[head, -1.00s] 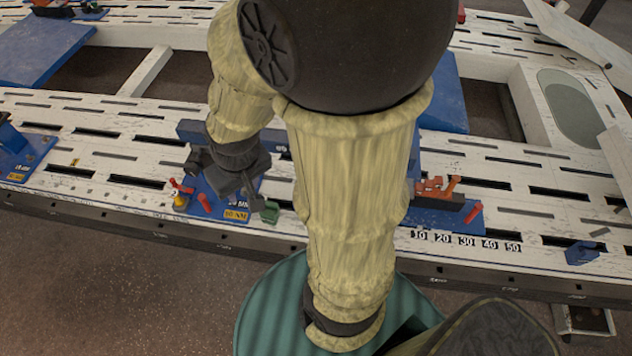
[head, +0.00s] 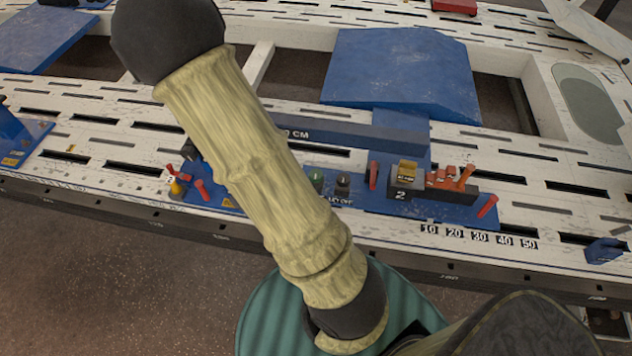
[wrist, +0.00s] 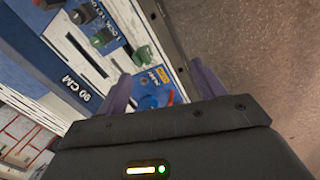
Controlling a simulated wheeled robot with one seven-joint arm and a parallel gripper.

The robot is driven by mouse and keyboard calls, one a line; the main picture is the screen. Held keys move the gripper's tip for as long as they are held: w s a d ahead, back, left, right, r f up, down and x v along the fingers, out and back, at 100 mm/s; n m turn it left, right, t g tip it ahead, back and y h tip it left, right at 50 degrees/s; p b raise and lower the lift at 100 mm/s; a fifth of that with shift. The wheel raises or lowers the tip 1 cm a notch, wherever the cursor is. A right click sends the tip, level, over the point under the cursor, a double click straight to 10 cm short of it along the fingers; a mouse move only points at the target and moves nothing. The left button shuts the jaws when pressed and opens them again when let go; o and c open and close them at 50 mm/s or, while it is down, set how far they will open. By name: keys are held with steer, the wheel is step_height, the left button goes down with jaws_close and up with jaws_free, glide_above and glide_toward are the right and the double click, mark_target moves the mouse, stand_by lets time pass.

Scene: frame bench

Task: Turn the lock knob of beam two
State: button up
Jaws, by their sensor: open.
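In the head view a blue plate (head: 440,211) on the white bench bears a block marked 2 (head: 401,194), with a yellow tag (head: 406,172), orange-red levers (head: 452,178) and red pegs. Left of it are a green knob (head: 316,180) and a dark knob (head: 343,183). I cannot tell which part is beam two's lock knob. My gripper (wrist: 163,85) is open and empty, over a blue plate with a yellow label. My arm hides the gripper in the head view.
A blue beam marked in CM (head: 365,134) crosses behind the knobs. Another blue plate (head: 205,193) with red pegs and a yellow knob (head: 177,188) is partly behind my arm. A large blue panel (head: 400,72) stands farther back. The bench's front edge drops to the floor.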

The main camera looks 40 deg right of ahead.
mark_target(316, 175)
steer(key=w+d+f+n+h+b, duration=0.1)
steer(key=d+f+n+h+b, duration=0.3)
steer(key=f, duration=0.6)
steer(key=d+f+n+h+b, duration=0.1)
steer(key=d+f+n+b, duration=0.35)
steer(key=f, duration=0.55)
steer(key=w+d+f+n+t+h+b, duration=0.4)
steer(key=w+d+f+n+t+b, duration=0.2)
steer(key=n, duration=0.5)
steer(key=shift+w+d+h+b, duration=0.3)
steer(key=shift+d+h+b, duration=0.1)
steer(key=shift+d+b, duration=0.65)
steer(key=b+x, duration=0.3)
steer(key=x, duration=1.4)
steer(key=shift+f, duration=0.15)
